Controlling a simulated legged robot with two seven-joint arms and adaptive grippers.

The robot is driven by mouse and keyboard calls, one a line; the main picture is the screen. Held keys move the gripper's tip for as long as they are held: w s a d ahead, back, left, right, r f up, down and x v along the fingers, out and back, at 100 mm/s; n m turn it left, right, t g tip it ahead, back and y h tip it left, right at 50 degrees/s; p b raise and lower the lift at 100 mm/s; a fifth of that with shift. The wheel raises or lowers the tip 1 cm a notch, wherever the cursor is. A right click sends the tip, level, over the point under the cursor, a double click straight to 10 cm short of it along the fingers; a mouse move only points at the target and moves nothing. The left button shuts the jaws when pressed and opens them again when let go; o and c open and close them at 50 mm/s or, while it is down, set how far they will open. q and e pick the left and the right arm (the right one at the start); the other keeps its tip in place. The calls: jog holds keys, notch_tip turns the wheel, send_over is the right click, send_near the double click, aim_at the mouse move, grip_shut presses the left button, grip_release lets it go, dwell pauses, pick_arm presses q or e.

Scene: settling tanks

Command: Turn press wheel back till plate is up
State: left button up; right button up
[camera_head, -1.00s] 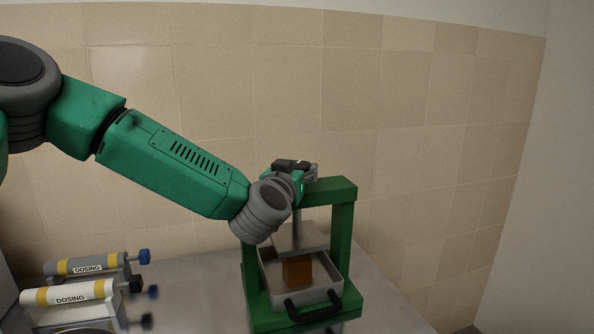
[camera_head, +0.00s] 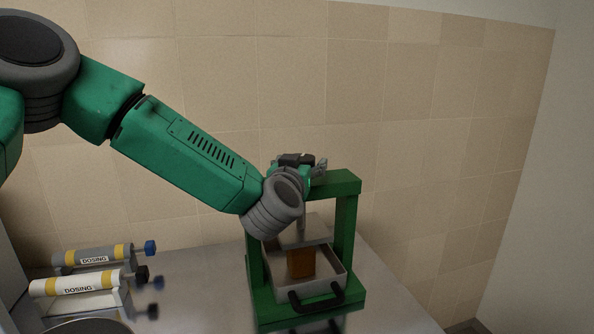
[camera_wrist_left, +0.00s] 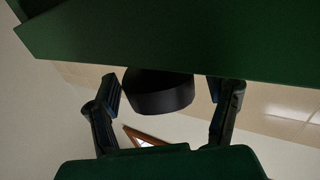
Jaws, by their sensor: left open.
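The green press frame (camera_head: 344,235) stands on the bench right of centre. My left gripper (camera_head: 312,170) is at its top beam, largely hidden by my own wrist. In the left wrist view, its two fingers (camera_wrist_left: 168,104) are spread apart with a black round part (camera_wrist_left: 158,92), seemingly the press wheel, between them. I see gaps beside it, so it is not clamped. The press screw (camera_head: 301,222) shows below the beam; the plate is mostly hidden behind my wrist. A brown block (camera_head: 301,263) sits in the metal tray (camera_head: 330,287). My right gripper is out of view.
The tray has a black handle (camera_head: 318,302) at its front. Two dosing cylinders (camera_head: 75,283) lie on holders at the left. The tiled wall (camera_head: 400,120) is behind the press. Bare bench (camera_head: 200,280) lies between cylinders and press.

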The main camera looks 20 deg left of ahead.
pick_arm(q)
jog(key=s, duration=1.1)
jog(key=shift+s+d, duration=0.25)
jog(key=shift+d, duration=0.2)
jog(key=shift+f, duration=0.1)
